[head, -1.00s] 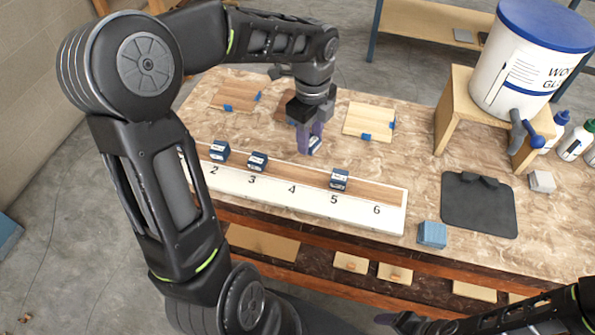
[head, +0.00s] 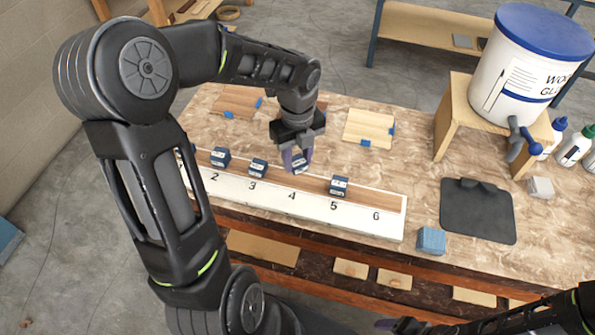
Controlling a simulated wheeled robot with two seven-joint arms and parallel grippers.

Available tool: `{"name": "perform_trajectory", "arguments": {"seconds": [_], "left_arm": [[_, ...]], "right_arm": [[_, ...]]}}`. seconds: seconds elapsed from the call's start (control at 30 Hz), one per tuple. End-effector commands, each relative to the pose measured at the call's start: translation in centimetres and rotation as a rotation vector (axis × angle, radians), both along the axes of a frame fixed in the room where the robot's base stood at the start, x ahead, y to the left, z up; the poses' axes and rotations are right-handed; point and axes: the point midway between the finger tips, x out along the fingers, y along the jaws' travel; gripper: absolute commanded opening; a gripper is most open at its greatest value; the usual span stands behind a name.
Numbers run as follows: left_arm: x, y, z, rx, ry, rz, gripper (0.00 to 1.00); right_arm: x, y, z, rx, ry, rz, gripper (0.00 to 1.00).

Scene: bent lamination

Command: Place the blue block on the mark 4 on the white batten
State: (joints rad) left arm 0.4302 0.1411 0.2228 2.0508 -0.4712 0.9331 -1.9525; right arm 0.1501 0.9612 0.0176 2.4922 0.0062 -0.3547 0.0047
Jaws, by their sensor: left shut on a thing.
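The white batten (head: 262,196) lies along the front of the table and carries printed numbers, with 2 to 6 readable. Dark blue blocks with white labels stand behind mark 2 (head: 220,158), mark 3 (head: 258,168) and mark 5 (head: 338,186). My left gripper (head: 298,163) is shut on another such blue block (head: 299,167), just behind mark 4 (head: 292,196). Its fingers partly hide this block, and I cannot tell whether it touches the wood strip. My right arm shows at the lower right, with its gripper (head: 388,325) only partly in view at the bottom edge.
A light blue block (head: 431,240) sits right of the batten's end. A black mat (head: 477,211) lies further right. A white glue bucket (head: 525,75) stands on a wooden stand (head: 452,110). Wood sheets with blue tape, including a pale one (head: 367,128), lie behind the batten.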

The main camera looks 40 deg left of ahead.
Motion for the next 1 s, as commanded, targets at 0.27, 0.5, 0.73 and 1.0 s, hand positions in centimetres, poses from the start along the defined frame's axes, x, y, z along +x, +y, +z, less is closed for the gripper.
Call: {"name": "perform_trajectory", "arguments": {"seconds": [0.27, 0.5, 0.73, 1.0], "left_arm": [[0.1, 0.0, -1.6, 0.001, -0.002, 0.002, 0.0], [0.0, 0.0, -2.2, -0.001, 0.0, 0.001, 0.0], [0.0, 0.0, -5.1, 0.0, 0.001, 0.001, 0.0], [0.0, 0.0, -5.3, 0.0, -0.001, 0.002, 0.0]], "right_arm": [[0.0, 0.0, 0.1, -0.001, 0.001, 0.0, 0.72], [0.0, 0.0, 0.2, -0.001, 0.001, 0.0, 0.72], [-0.1, 0.0, 0.4, -0.001, 0.001, -0.001, 0.72], [-0.1, 0.0, 0.3, -0.001, 0.001, -0.001, 0.72]]}}
